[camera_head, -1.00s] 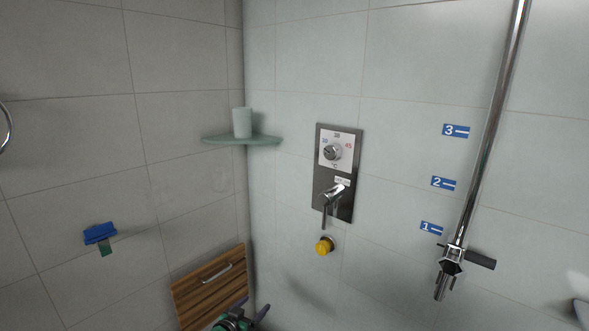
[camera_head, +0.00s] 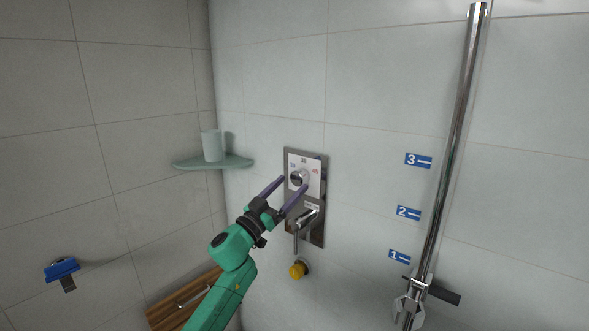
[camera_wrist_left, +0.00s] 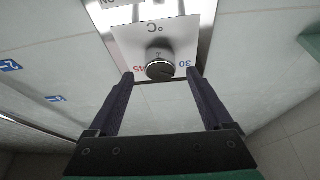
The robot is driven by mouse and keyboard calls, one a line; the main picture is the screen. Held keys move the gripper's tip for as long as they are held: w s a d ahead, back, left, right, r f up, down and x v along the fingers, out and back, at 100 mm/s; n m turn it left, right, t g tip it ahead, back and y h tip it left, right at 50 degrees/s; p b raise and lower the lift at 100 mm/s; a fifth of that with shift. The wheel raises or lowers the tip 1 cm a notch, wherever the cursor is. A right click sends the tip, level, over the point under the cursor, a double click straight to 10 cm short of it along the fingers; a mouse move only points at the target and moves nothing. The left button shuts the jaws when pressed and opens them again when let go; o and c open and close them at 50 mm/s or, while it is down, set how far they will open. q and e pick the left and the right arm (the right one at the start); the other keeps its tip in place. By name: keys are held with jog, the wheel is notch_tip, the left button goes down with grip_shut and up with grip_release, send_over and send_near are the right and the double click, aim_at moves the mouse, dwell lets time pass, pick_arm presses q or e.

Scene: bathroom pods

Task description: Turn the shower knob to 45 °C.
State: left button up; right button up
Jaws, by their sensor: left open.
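The shower knob (camera_head: 299,177) is a round chrome dial on a white scale plate, at the top of a metal panel (camera_head: 318,232) on the wall. The scale reads 38 at the top and 45 at the right. In the left wrist view the knob (camera_wrist_left: 160,64) appears upside down, with 45 to its left and 30 to its right. My left gripper (camera_head: 294,182) is open, its two dark fingers on either side of the knob. In the wrist view the fingers (camera_wrist_left: 161,80) show a gap to the knob on both sides. My right gripper is not in view.
A chrome lever (camera_head: 306,219) sits below the knob, and a yellow knob (camera_head: 298,270) below that. A corner shelf (camera_head: 213,162) holds a cup (camera_head: 211,146) at left. A vertical chrome rail (camera_head: 452,150) stands at right. A wooden seat (camera_head: 178,303) is low at left.

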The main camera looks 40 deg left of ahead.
aim_at(299, 177)
pick_arm(q)
jog(key=x, duration=0.3)
jog(key=shift+s, duration=0.2)
grip_shut()
